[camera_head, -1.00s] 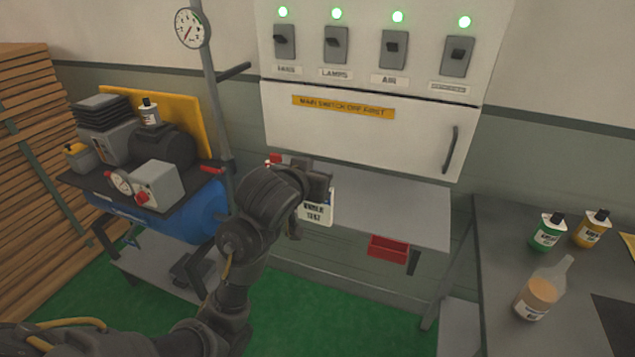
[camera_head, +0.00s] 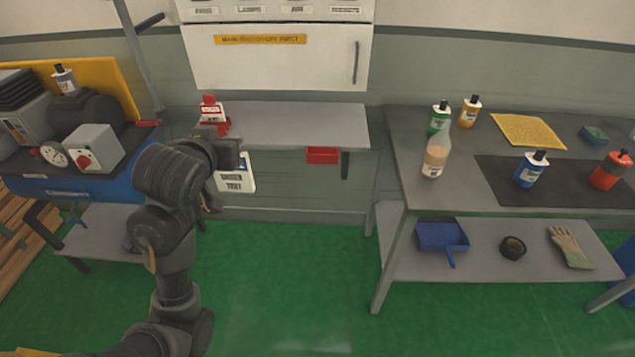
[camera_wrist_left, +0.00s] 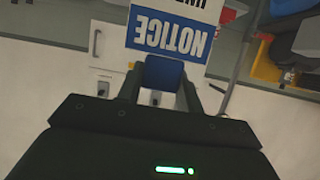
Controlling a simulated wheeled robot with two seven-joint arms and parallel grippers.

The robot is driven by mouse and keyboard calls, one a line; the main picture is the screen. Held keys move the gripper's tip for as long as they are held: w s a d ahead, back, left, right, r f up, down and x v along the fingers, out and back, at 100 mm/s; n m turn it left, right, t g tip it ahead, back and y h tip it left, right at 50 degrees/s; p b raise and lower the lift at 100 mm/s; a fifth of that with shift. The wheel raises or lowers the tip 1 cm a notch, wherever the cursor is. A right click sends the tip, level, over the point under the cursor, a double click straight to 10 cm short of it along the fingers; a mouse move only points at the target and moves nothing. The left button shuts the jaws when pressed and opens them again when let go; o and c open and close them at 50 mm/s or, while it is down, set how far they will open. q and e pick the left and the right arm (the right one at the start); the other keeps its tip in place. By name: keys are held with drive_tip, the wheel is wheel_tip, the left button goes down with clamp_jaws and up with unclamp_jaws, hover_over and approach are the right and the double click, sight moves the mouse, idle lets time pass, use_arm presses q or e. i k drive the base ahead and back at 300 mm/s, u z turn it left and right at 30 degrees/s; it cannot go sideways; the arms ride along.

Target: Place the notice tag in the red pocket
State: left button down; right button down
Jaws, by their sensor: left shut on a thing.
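The notice tag (camera_head: 238,178) is a white card with dark print, hanging from my left gripper (camera_head: 226,158). In the left wrist view the tag (camera_wrist_left: 172,28) shows a blue NOTICE band, upside down, beyond the fingers of my left gripper (camera_wrist_left: 162,80), which is shut on it. The red pocket (camera_head: 322,156) is a small red box on the front edge of the grey shelf (camera_head: 290,125). The tag is to the left of the pocket, apart from it and slightly lower in the head view. My right gripper is not in view.
A red and white item (camera_head: 212,112) stands on the shelf's left end. A white switch cabinet (camera_head: 275,65) is above. A grey bench (camera_head: 410,155) with several bottles stands at right. A compressor with a blue tank (camera_head: 75,187) is at left. Green floor in front is clear.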

sight(323, 160)
drive_tip(key=k, duration=0.6)
drive_tip(key=z, duration=0.8)
drive_tip(key=i, duration=0.7)
drive_tip(key=z, duration=0.75)
drive_tip(key=i, duration=0.85)
drive_tip(key=u, duration=0.8)
drive_tip(key=i, duration=0.7)
drive_tip(key=u, duration=0.75)
